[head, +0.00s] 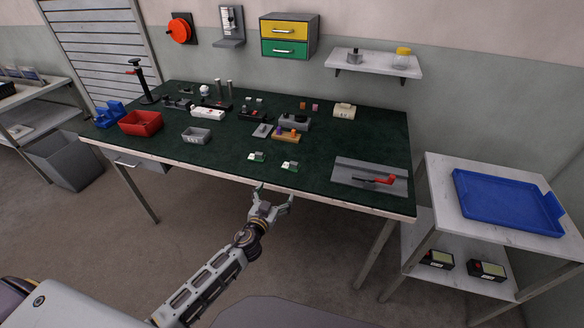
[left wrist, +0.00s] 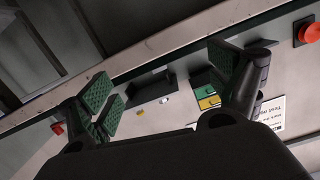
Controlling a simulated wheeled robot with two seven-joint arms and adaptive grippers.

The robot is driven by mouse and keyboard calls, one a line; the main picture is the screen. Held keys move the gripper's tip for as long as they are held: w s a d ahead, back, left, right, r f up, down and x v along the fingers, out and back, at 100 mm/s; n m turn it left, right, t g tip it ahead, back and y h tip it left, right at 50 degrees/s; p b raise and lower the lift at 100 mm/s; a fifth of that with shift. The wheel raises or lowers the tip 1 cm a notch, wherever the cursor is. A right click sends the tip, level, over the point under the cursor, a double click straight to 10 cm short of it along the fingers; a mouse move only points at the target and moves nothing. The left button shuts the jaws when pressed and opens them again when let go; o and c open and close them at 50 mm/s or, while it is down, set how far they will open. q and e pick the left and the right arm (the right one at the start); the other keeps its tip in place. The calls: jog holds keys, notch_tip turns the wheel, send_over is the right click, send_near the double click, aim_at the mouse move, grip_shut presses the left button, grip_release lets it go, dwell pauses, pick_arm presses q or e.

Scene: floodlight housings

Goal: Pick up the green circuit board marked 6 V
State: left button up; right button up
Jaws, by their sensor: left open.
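Two small green circuit boards with pale parts on top lie near the front edge of the dark green bench mat. One is the left board (head: 257,156), the other is the right board (head: 290,166). Their markings are too small to read, so I cannot tell which one says 6 V. My left gripper (head: 274,199) is open and empty, in front of the bench's front edge and apart from both boards. In the left wrist view its two green-padded fingers (left wrist: 165,82) are spread wide, with no board visible between them. My right gripper is not in view.
The workbench (head: 215,164) holds a red bin (head: 140,123), a small grey tray (head: 196,135), an orange block holder (head: 286,136) and a grey plate (head: 350,172) with a red-handled tool. A blue tray (head: 505,230) sits on the right cart. The mat around the boards is mostly clear.

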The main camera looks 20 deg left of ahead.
aim_at(285, 178)
pick_arm(q)
jog(key=shift+n+t, duration=0.4)
jog(key=shift+n, duration=0.4)
jog(key=r, duration=0.4)
jog(key=shift+w+d, duration=0.1)
jog(key=shift+d, duration=0.2)
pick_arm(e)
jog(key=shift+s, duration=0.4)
pick_arm(q)
jog(key=shift+w, duration=0.15)
jog(key=shift+w+d+p, duration=0.1)
jog(key=shift+w+p, duration=0.25)
jog(key=shift+w, duration=2.35)
jog(key=shift+w+d+f, duration=0.1)
jog(key=shift+w+f, duration=0.05)
jog(key=shift+w, duration=1.05)
jog(key=shift+w+p, duration=0.25)
jog(key=shift+p, duration=0.05)
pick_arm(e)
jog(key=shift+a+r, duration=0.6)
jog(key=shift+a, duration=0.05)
pick_arm(q)
jog(key=shift+w, duration=0.15)
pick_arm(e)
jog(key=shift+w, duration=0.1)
